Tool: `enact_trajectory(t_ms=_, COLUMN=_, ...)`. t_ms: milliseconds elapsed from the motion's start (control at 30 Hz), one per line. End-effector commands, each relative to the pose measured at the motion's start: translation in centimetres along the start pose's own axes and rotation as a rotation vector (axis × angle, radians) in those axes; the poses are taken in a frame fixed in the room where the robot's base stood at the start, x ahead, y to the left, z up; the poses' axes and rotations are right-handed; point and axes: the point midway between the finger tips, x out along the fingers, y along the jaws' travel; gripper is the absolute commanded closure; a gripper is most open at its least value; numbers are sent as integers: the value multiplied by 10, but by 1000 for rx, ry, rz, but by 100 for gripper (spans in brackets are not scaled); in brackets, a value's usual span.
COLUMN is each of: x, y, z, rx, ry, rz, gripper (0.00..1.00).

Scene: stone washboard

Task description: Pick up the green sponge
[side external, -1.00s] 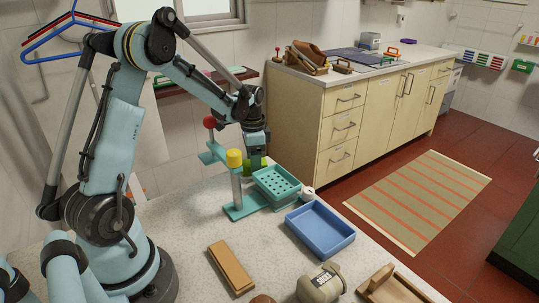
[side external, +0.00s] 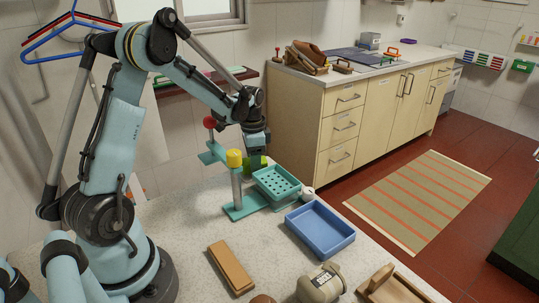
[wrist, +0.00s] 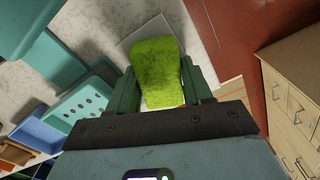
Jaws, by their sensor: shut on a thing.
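The green sponge (wrist: 158,62) is between the two fingers of my gripper (wrist: 160,88) in the wrist view. The fingers press on its two sides. In the side view the sponge (side external: 256,163) shows as a small green patch behind the teal stand and beside the perforated tray. I cannot tell whether the sponge touches the counter.
A teal stand (side external: 237,190) with red and yellow knobs and a perforated teal tray (side external: 276,182) are close beside my gripper. A blue tray (side external: 320,230), a brown block (side external: 231,268) and a labelled sack (side external: 321,283) lie nearer the front. The counter's left middle is clear.

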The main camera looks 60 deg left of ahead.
Motion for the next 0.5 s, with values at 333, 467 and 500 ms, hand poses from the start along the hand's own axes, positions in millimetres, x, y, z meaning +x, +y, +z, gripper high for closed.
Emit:
enact_trajectory(t_ms=333, x=-44, y=14, z=-5, rx=5, ry=-1, rz=3, gripper=82)
enact_trajectory(t_ms=467, x=-58, y=37, z=-12, rx=7, ry=-1, rz=3, gripper=82)
enact_trajectory(t_ms=500, x=-62, y=44, z=-14, rx=5, ry=-1, rz=3, gripper=82)
